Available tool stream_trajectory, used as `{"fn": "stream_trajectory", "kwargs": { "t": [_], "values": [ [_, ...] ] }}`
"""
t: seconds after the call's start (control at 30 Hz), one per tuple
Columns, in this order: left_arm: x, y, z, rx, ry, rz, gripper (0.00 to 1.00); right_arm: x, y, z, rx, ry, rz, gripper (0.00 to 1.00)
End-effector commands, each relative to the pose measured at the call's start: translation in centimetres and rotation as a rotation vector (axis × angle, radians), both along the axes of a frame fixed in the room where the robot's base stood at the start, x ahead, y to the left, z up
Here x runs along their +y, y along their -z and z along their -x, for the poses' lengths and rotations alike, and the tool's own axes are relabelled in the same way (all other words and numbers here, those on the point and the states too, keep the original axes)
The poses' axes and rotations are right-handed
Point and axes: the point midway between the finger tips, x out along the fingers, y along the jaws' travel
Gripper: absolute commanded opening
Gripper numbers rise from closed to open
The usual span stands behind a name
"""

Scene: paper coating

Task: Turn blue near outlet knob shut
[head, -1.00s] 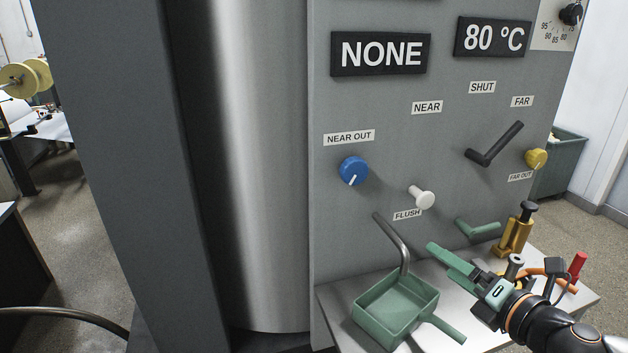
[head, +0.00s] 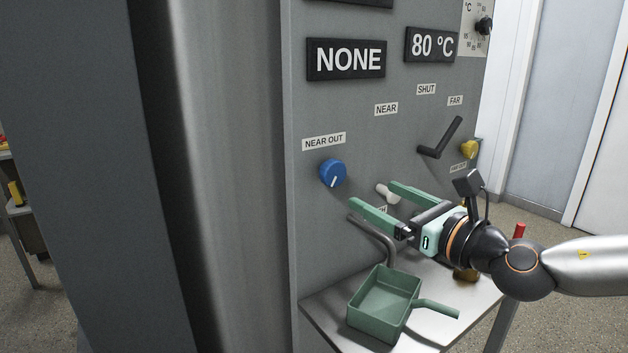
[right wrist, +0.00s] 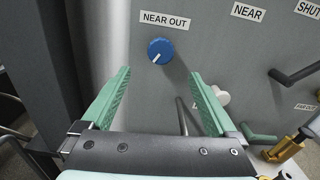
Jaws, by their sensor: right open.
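The blue near outlet knob (head: 333,173) is on the grey panel under the NEAR OUT label (head: 324,142). Its white pointer line slants to the lower left. It also shows in the right wrist view (right wrist: 161,50), ahead of the fingers and between their lines. My right gripper (head: 371,196) is open and empty, to the right of and a little below the knob in the head view, apart from it. It also shows in the right wrist view (right wrist: 160,85). My left gripper is not in view.
A white flush knob (head: 386,192) sits just behind my right gripper. A bent pipe (head: 378,238) hangs over a green pan (head: 362,318) on the metal shelf (head: 325,310). A black lever (head: 440,140) and a yellow knob (head: 468,149) are farther right.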

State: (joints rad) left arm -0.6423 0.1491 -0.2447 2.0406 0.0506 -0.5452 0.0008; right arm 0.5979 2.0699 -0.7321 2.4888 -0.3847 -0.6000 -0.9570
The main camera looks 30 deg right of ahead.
Motion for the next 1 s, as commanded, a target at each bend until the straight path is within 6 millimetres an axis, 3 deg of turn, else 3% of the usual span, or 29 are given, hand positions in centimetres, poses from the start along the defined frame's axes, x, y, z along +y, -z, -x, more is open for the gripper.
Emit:
{"fn": "stream_trajectory", "kwargs": {
  "t": [0.17, 0.7, 1.0],
  "values": [
    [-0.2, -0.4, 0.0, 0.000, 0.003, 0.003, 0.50, 0.1, -0.1, -0.9, 0.000, -0.003, 0.004, 0.94],
    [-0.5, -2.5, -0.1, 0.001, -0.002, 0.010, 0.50, 0.5, -0.4, -6.3, -0.002, -0.001, -0.004, 0.94],
    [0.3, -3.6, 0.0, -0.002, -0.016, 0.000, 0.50, 0.5, -0.5, -8.5, -0.004, 0.005, -0.005, 0.94]
  ]
}}
